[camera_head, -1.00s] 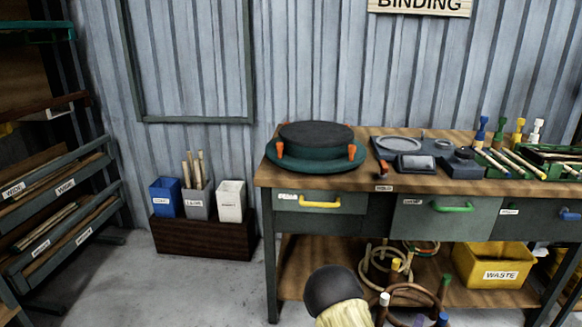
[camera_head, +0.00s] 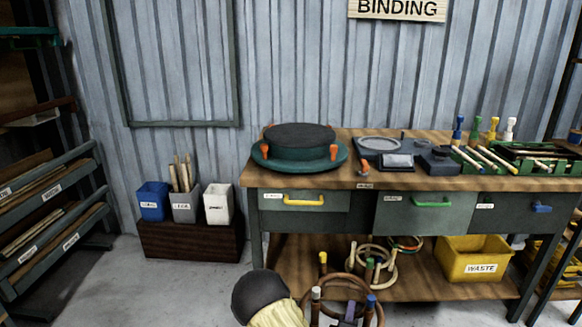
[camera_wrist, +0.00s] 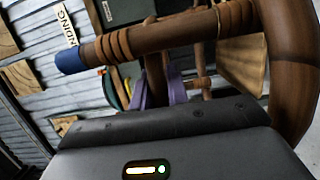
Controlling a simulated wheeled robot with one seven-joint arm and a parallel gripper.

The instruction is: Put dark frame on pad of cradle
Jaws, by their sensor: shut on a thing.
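The dark frame (camera_head: 345,284) is a brown rattan hoop with upright posts that have coloured tips. It shows at the bottom of the head view, in front of the bench. My gripper (camera_wrist: 165,92), with purple fingers, is shut on the dark frame, which fills the top and right of the wrist view (camera_wrist: 190,35). A blue-tipped post crosses close to the wrist camera. The exact grip point is partly hidden. A round dark pad (camera_head: 299,132) on a teal round base (camera_head: 262,158) with orange clamps stands on the bench's left end; I cannot tell whether this is the cradle.
The wooden bench (camera_head: 400,180) carries a grey tray (camera_head: 359,148) and tool racks at right. Pale hoops (camera_head: 375,252) and a yellow waste bin (camera_head: 473,259) sit on its lower shelf. Three small bins (camera_head: 184,207) stand left.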

